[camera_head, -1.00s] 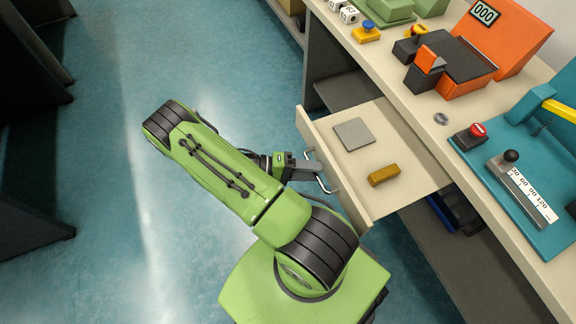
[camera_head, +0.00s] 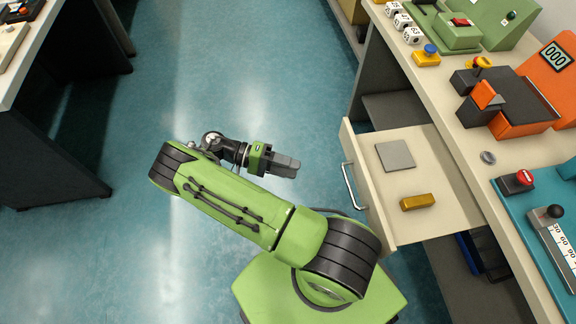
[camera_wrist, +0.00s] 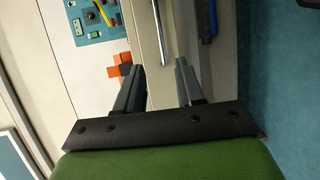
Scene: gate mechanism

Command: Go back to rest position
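My gripper (camera_head: 284,165) is in the air to the left of the open drawer, apart from its handle (camera_head: 352,187). In the wrist view my gripper (camera_wrist: 160,80) shows two dark fingers spread with an empty gap between them. The drawer (camera_head: 421,229) is pulled out from under the workbench. It holds a flat grey square plate (camera_head: 395,155) and a gold-brown block (camera_head: 417,202).
The workbench top (camera_head: 452,140) carries an orange device (camera_head: 525,105), a green device (camera_head: 455,32), white dice (camera_head: 402,21) and a teal panel (camera_head: 545,205). Another dark-sided table (camera_head: 50,165) stands at left. Open blue floor (camera_head: 230,80) lies between.

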